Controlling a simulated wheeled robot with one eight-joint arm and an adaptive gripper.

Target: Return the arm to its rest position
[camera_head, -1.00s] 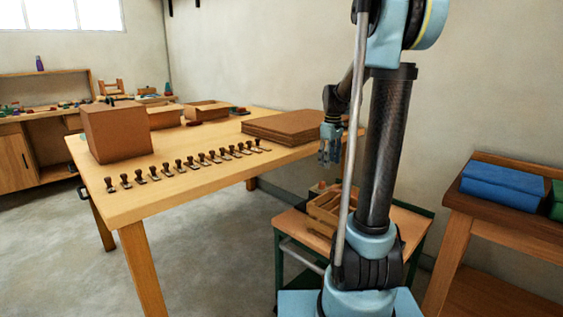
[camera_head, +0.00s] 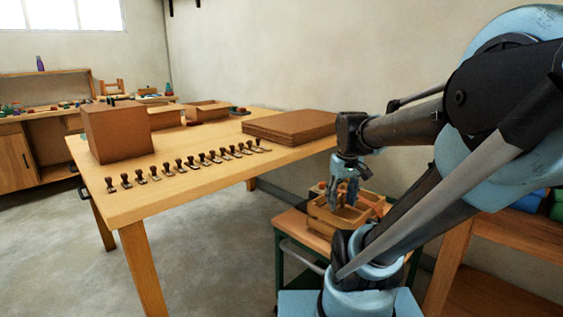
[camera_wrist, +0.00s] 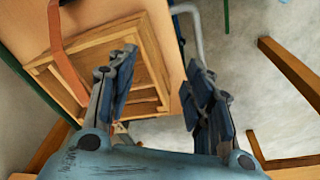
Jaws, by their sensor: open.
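My gripper (camera_head: 343,192) hangs pointing down in the head view, above the small cart at the right end of the long table. In the wrist view my gripper (camera_wrist: 156,88) has its two fingers spread apart with nothing between them. My arm is folded, with its elbow high at the right of the head view. Under the gripper stands an open wooden crate (camera_head: 325,222), which also shows at the left of the wrist view (camera_wrist: 98,37). I cannot tell the exact height of the fingers over the crate.
The crate stands on a cart (camera_head: 295,226) with a green frame. The long wooden table (camera_head: 220,175) holds a brown box (camera_head: 116,133), a row of several stamps (camera_head: 181,166) and a stack of brown boards (camera_head: 289,126). A wooden shelf (camera_head: 500,260) stands at right. Grey floor is clear in front.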

